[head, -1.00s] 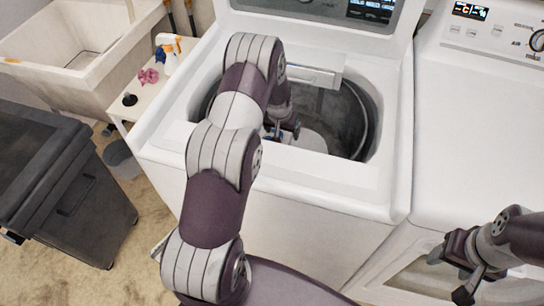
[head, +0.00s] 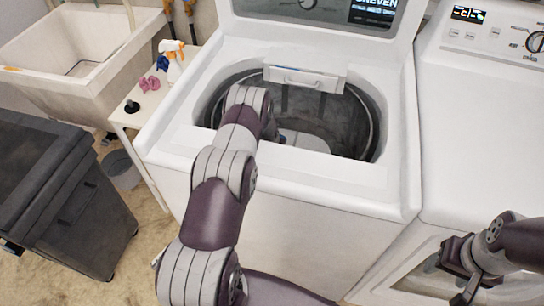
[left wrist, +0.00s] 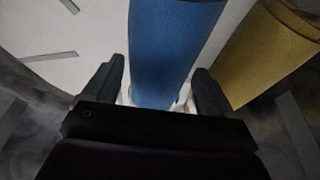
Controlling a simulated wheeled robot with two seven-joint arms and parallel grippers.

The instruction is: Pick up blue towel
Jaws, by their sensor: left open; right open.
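The blue towel (left wrist: 172,45) looks rolled and stands in the middle of the left wrist view. My left gripper (left wrist: 160,88) is open, with one finger on each side of the towel's near end. I cannot tell whether the fingers touch it. In the head view my left arm reaches down into the open washer tub (head: 345,120), and its gripper is hidden there. My right gripper (head: 455,275) is open and empty in front of the right-hand machine.
A yellow rolled towel (left wrist: 265,50) lies right of the blue one. The tub wall and washer rim (head: 330,172) surround my left arm. A sink (head: 85,50), a dark bin (head: 60,190) and a small shelf with bottles (head: 150,105) stand at the left.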

